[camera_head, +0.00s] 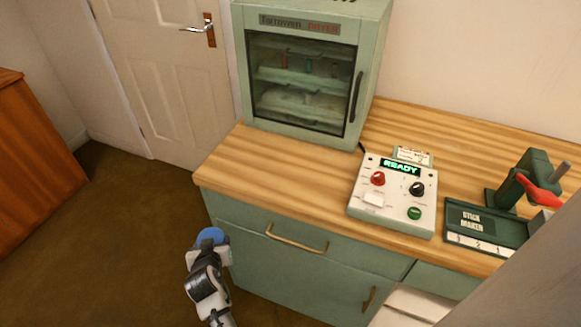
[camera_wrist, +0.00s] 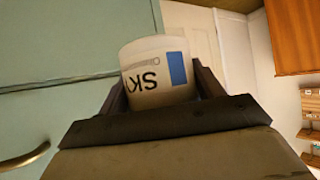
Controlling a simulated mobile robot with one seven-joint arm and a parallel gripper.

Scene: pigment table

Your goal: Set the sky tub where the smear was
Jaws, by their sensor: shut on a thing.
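The sky tub (camera_wrist: 156,72) is a white cylinder with a blue patch and the letters "SKY", upside down in the wrist view. My gripper (camera_wrist: 160,95) is shut on it, one jaw on each side. In the head view my gripper (camera_head: 208,252) is low, in front of the green cabinet and below the counter's left corner. The tub's blue top (camera_head: 211,236) shows there at the gripper's end. I see no smear in either view.
A wooden counter (camera_head: 245,165) carries a glass-doored cabinet (camera_head: 300,85), a control box reading "READY" (camera_head: 395,190) and a stick maker (camera_head: 480,222). The counter's front left is bare. A drawer handle (camera_head: 297,240) sticks out near my arm. A grey surface blocks the lower right.

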